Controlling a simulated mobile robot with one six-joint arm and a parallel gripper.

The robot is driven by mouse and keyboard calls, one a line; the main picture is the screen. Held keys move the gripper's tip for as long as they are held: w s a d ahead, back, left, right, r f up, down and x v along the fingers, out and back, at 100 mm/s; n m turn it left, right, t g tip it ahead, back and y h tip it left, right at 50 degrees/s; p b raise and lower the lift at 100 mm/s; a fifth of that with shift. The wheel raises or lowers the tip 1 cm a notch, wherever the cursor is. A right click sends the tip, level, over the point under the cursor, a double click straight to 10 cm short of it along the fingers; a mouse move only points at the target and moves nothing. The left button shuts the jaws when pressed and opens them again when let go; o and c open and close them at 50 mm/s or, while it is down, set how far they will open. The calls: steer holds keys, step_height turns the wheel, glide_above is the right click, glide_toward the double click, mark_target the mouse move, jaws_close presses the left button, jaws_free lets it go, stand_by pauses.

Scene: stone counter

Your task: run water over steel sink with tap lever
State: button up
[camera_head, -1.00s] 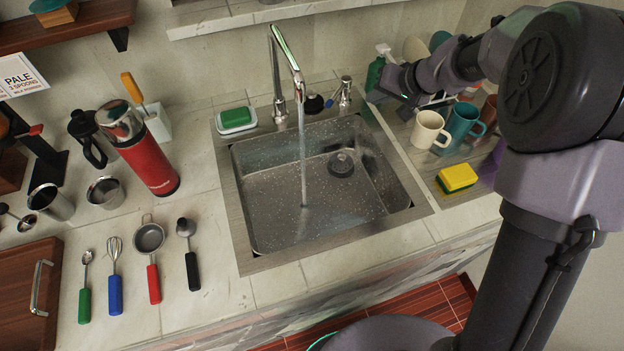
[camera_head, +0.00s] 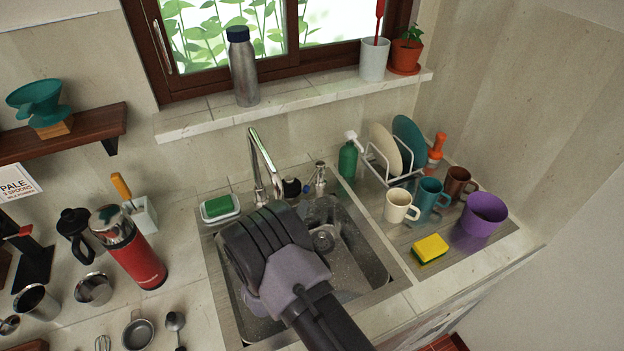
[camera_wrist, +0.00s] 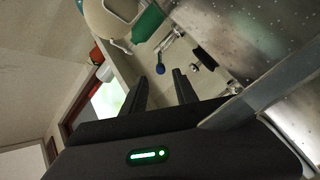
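The steel sink (camera_head: 372,262) is set in the counter, with droplets on its metal and a drain inside. The chrome tap (camera_head: 256,165) arches over it. My arm hides much of the basin and the space below the spout, so I cannot tell whether water runs. A small lever with a blue tip (camera_head: 305,189) sits beside a chrome fitting (camera_head: 319,178); the blue tip also shows in the wrist view (camera_wrist: 160,69). My gripper (camera_wrist: 160,75) is open, its two fingers apart. The blue tip appears between the fingertips in the wrist view; contact is unclear. The head view hides the fingers.
A black knob (camera_head: 291,187) is close to the lever. A green sponge on a dish (camera_head: 219,208) lies left of the tap. A green spray bottle (camera_head: 348,157), dish rack and mugs (camera_head: 401,207) stand right. A red flask (camera_head: 136,256) stands left.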

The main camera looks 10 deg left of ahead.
steer(key=b, duration=0.2)
glide_toward(317, 168)
steer(key=w, duration=0.5)
steer(key=shift+d+f, duration=0.25)
steer(key=shift+f, duration=0.05)
jaws_close()
stand_by(0.8)
